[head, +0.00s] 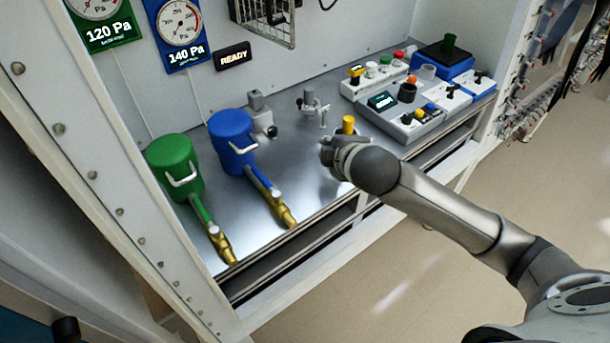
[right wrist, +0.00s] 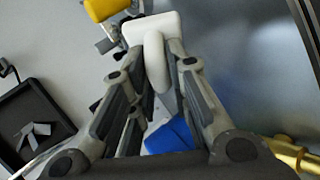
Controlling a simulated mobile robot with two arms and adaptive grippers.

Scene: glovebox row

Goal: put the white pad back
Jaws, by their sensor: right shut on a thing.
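In the right wrist view my right gripper (right wrist: 156,72) is shut on the white pad (right wrist: 150,28). A rounded white part sits between the fingers and a wider white block lies just beyond the fingertips. In the head view my right gripper (head: 332,152) is over the front part of the metal bench, and the pad cannot be made out there. A yellow cylinder (head: 348,125) stands just behind the gripper. It also shows close to the pad in the right wrist view (right wrist: 104,9). My left gripper is not in view.
A green canister (head: 174,160) and a blue canister (head: 232,137) with brass-ended pipes stand left on the bench (head: 310,196). Grey fixtures (head: 310,100) stand behind the gripper. Control boxes (head: 413,122) fill the right. A black tray (right wrist: 30,110) shows in the right wrist view.

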